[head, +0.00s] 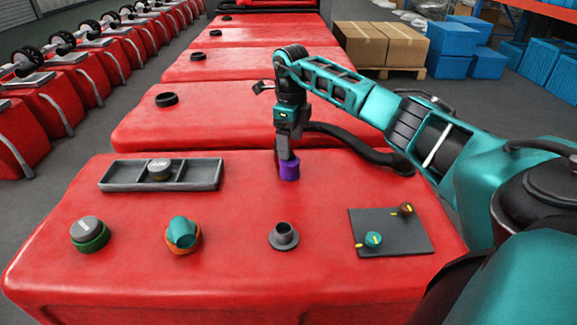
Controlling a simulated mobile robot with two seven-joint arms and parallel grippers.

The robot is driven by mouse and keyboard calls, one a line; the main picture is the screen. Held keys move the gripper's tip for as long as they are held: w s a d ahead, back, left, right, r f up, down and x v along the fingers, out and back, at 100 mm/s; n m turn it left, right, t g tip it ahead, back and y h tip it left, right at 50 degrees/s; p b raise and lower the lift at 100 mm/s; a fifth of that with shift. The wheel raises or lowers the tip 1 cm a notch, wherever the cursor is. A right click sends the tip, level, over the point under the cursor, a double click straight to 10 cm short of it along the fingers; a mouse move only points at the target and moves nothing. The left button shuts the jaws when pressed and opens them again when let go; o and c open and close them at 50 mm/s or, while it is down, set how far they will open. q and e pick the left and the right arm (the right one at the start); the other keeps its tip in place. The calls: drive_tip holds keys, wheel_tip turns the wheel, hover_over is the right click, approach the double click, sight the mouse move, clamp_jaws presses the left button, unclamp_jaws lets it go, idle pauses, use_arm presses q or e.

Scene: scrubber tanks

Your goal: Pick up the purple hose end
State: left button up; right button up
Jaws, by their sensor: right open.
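The purple hose end (290,171) is a short purple cylinder near the back middle of the nearest red tank top. A black hose (350,141) runs from behind my right gripper to the right along the tank's back edge. My right gripper (287,163) points down at the purple hose end, with its fingertips right at it. The fingers are open; they overlap the hose end in the picture, and I cannot tell whether they touch it. My left gripper is not in view.
On the tank top (200,285) are a divided grey tray (205,174) with a cap in it, a grey knob on a green ring (90,234), a teal elbow on an orange ring (183,233), a grey flanged spout (283,237) and a dark panel (385,243) with two knobs. More red tanks stand behind.

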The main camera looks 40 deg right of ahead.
sight(290, 161)
wheel_tip(290, 161, down, 7)
drive_tip(key=shift+w+r+b, duration=0.1)
drive_tip(key=shift+w+b, duration=0.05)
drive_tip(key=shift+b, duration=0.25)
drive_tip(key=c, duration=1.1)
